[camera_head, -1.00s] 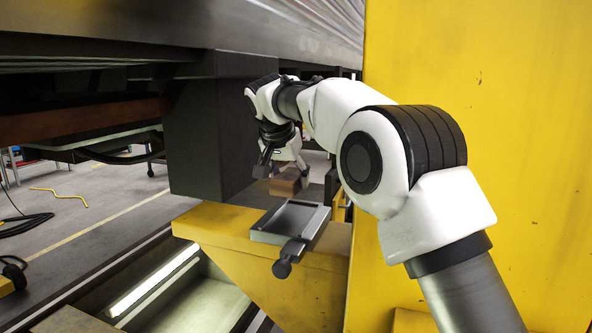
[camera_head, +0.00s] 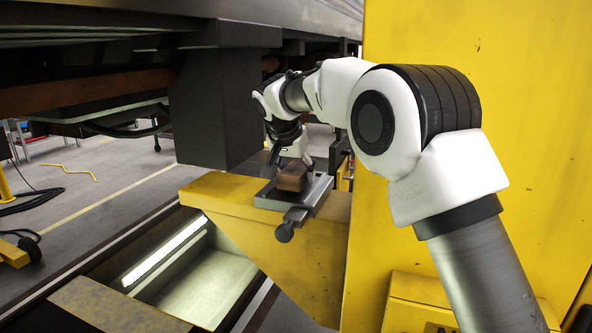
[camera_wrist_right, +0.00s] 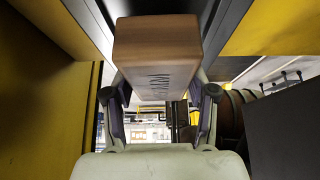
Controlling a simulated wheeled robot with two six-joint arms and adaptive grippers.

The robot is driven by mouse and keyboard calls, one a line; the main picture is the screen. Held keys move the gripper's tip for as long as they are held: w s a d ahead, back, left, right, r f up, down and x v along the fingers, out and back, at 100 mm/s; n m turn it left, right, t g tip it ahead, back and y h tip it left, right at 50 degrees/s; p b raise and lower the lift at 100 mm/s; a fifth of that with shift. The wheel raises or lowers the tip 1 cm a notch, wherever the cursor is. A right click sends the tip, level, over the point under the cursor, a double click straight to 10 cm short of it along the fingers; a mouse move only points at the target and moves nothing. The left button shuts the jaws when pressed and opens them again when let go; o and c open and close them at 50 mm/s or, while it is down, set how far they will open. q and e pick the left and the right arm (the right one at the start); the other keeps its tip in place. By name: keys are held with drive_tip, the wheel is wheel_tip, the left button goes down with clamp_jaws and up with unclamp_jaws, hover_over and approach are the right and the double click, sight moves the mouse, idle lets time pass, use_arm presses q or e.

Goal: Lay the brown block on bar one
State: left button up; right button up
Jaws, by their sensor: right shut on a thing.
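My right gripper (camera_head: 288,166) is shut on the brown block (camera_head: 292,178), at the middle of the head view. In the right wrist view the block (camera_wrist_right: 155,62) sits between the two fingers (camera_wrist_right: 160,105), with dark lettering on one face. In the head view the block appears over the far part of a grey metal plate (camera_head: 312,203) with a dark knob, on a yellow bracket. I cannot tell whether block and plate touch. No label marks bar one; this plate may belong to it. My left gripper is not in view.
A dark rectangular post (camera_head: 213,110) hangs from the railcar underside just left of my right gripper. A tall yellow column (camera_head: 520,130) stands to the right. Below the yellow bracket (camera_head: 225,205) is an open pit with a light strip.

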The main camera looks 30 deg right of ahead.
drive_tip(key=shift+w+f, duration=0.3)
drive_tip(key=shift+f, duration=0.15)
drive_tip(key=shift+s+f+b, duration=0.2)
drive_tip(key=shift+b, duration=0.2)
drive_tip(key=o, duration=1.2)
drive_tip(key=shift+o, duration=0.7)
drive_tip(key=shift+w+d+f, duration=0.1)
drive_tip(key=shift+w, duration=0.05)
drive_tip(key=shift+s, duration=0.2)
